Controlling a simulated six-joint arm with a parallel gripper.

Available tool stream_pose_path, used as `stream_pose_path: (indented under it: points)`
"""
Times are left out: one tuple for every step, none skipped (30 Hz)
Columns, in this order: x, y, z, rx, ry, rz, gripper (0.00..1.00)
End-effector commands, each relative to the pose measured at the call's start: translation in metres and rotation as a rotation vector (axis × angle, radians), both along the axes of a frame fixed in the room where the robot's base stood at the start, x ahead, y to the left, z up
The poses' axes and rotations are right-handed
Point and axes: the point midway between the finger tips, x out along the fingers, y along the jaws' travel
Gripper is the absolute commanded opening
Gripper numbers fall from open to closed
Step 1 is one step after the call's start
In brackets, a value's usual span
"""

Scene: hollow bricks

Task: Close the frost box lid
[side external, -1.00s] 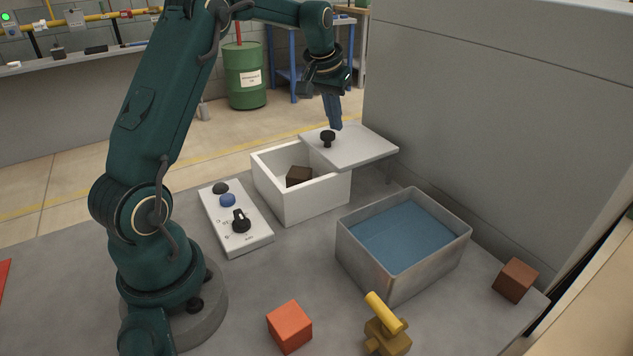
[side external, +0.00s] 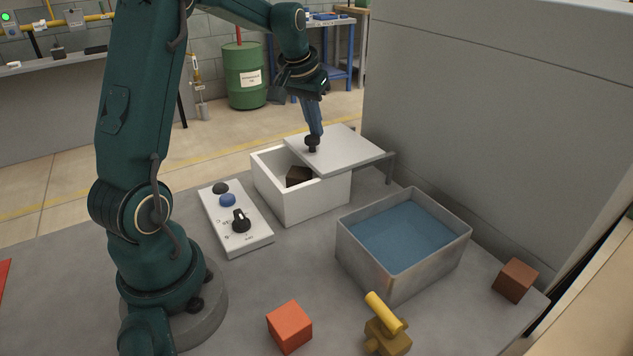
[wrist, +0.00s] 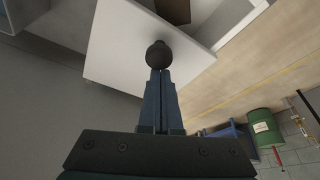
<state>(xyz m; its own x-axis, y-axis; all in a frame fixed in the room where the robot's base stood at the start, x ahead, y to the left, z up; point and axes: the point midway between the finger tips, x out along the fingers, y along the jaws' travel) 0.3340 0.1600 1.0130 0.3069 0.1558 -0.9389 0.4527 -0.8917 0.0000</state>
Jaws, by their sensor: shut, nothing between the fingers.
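The frost box (side external: 312,200) is a white open-topped box on the grey table, with a dark brown brick (side external: 298,176) inside. Its white lid (side external: 345,150) lies partly over the box, covering the right and back part and overhanging to the right. The left part of the opening is uncovered. A black knob (side external: 312,143) stands on the lid. My gripper (side external: 315,133) is shut and empty, with its fingertips right at the knob. The wrist view shows the closed fingers (wrist: 160,78) against or just beside the knob (wrist: 159,54); I cannot tell whether they touch.
A metal tank of blue liquid (side external: 402,238) stands right of the box. A control panel (side external: 236,218) with knobs lies to the left. An orange brick (side external: 289,326), a brass valve (side external: 385,328) and a reddish-brown brick (side external: 515,280) are in front. A grey wall (side external: 480,110) rises behind at right.

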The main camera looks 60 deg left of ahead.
Motion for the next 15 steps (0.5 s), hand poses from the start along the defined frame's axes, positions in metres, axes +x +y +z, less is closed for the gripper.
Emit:
stream_pose_path:
  points:
    - [-0.009, 0.0, 0.0, -0.002, 0.001, 0.004, 0.0]
    - [-0.013, 0.0, 0.0, -0.002, 0.001, 0.004, 0.0]
    - [-0.019, 0.0, 0.0, -0.002, 0.0, 0.005, 0.0]
    - [-0.024, 0.0, 0.0, -0.001, 0.002, 0.004, 0.0]
    - [-0.028, 0.0, 0.0, -0.001, 0.002, 0.004, 0.0]
    - [-0.035, 0.0, 0.0, -0.001, 0.001, 0.005, 0.0]
    - [-0.039, 0.0, 0.0, -0.001, 0.001, 0.005, 0.0]
    - [-0.044, 0.0, 0.0, -0.001, 0.001, 0.005, 0.0]
    - [-0.051, 0.0, 0.0, -0.001, 0.0, 0.006, 0.0]
    - [-0.056, 0.0, 0.0, -0.001, 0.001, 0.005, 0.0]
    - [-0.06, 0.0, 0.0, -0.001, -0.001, 0.006, 0.0]
    - [-0.066, 0.0, 0.0, -0.001, 0.001, 0.005, 0.0]
    - [-0.07, 0.0, 0.0, -0.001, 0.001, 0.005, 0.0]
    - [-0.073, 0.0, 0.0, -0.001, 0.001, 0.004, 0.0]
    - [-0.076, 0.0, 0.0, -0.001, 0.001, 0.004, 0.0]
